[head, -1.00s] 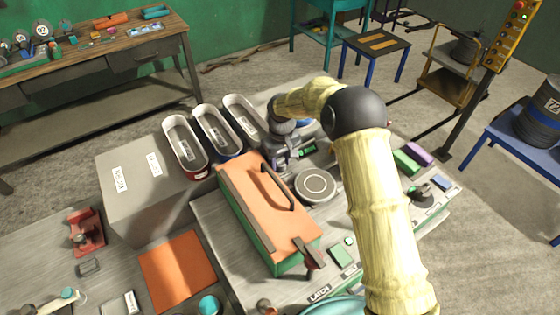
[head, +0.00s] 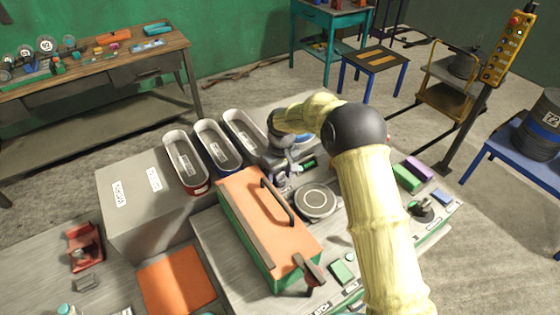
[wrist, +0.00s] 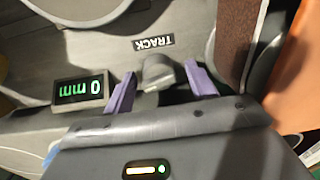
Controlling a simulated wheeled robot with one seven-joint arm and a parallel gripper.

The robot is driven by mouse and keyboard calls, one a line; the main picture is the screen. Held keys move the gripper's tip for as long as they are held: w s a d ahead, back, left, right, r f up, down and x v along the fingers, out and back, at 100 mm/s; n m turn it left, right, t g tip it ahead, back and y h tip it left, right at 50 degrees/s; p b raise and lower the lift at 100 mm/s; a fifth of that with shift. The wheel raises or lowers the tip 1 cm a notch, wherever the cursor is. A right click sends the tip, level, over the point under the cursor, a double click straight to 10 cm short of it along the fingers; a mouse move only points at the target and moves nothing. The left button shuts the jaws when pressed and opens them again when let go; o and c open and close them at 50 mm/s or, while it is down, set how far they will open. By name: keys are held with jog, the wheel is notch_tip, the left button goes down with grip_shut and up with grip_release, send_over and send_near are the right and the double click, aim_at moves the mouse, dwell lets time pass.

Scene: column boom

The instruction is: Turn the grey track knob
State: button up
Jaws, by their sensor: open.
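The grey track knob (wrist: 158,72) shows in the wrist view, just below the upside-down TRACK label (wrist: 153,43). My gripper (wrist: 160,68) is open, with one purple finger on each side of the knob. Small gaps seem to show between fingers and knob; I cannot tell whether either touches. A small display (wrist: 82,90) left of the knob reads 0 mm in green, upside down. In the head view my gripper (head: 281,171) is low over the panel behind the round grey disc (head: 315,201), and the knob cannot be made out there.
An orange-topped case (head: 246,203) with a black handle stands close to my gripper. Three oblong bins (head: 185,160) stand behind it to the left. Green and purple blocks (head: 407,178) lie on the panel's right side.

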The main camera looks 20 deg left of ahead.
aim_at(282, 173)
notch_tip(282, 173, up, 17)
jog(key=b, duration=0.2)
jog(key=shift+w+d+b, duration=0.3)
jog(key=shift+w+b, duration=0.05)
jog(key=shift+w, duration=0.1)
